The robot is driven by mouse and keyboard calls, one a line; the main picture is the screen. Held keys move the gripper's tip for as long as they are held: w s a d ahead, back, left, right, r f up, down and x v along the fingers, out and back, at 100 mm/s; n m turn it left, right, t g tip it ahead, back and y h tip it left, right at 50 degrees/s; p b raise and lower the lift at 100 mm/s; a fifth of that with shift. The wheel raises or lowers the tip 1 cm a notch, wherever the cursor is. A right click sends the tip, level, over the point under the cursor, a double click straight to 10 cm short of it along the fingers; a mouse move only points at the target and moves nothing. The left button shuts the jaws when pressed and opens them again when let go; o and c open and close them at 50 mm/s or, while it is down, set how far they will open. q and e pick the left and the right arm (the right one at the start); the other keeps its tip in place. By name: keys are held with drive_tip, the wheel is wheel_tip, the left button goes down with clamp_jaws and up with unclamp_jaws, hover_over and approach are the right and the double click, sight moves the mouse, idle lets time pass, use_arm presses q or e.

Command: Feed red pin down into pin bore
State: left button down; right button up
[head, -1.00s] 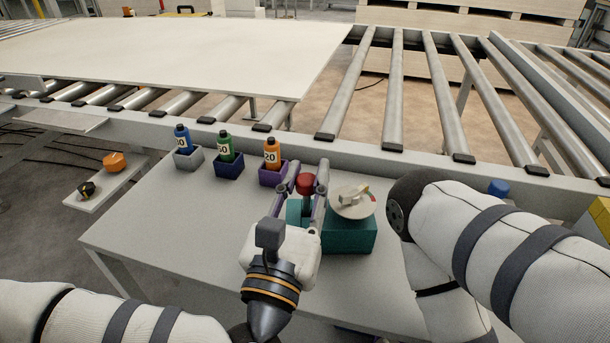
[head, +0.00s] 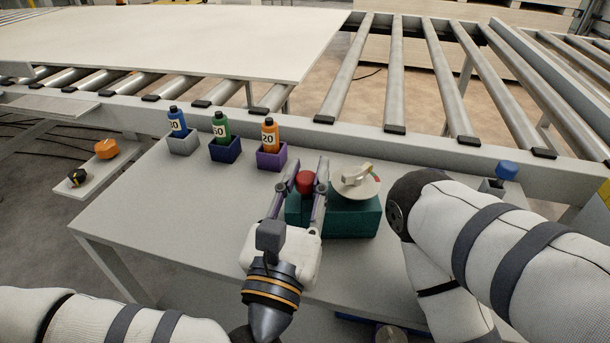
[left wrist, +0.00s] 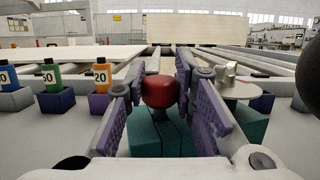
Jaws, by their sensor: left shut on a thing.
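The red pin (head: 305,182) shows its rounded red head, upright, between the fingers of my left gripper (head: 306,178). In the left wrist view the red head (left wrist: 160,90) sits between the two purple-padded fingers (left wrist: 161,92), which are shut on it. The teal block (head: 352,222) is directly below the pin, on the grey table. The pin's lower part and the pin bore are hidden by the head and fingers, so I cannot tell how deep the pin sits. My right gripper is out of view.
A round pale dial (head: 352,188) tops the block's right part, close to my fingers. Blue (head: 177,122), green (head: 220,128) and orange (head: 270,135) bottles stand in small bins behind. A roller conveyor (head: 395,75) runs along the back. The table's left part is clear.

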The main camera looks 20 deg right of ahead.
use_arm(q)
drive_tip(key=shift+f, duration=0.25)
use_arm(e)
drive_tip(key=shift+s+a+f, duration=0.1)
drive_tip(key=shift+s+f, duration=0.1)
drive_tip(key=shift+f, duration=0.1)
use_arm(q)
drive_tip(key=c, duration=1.3)
unclamp_jaws()
drive_tip(key=shift+f, duration=0.1)
drive_tip(key=shift+s+a, duration=0.15)
drive_tip(key=shift+s, duration=0.1)
drive_tip(key=v, duration=0.8)
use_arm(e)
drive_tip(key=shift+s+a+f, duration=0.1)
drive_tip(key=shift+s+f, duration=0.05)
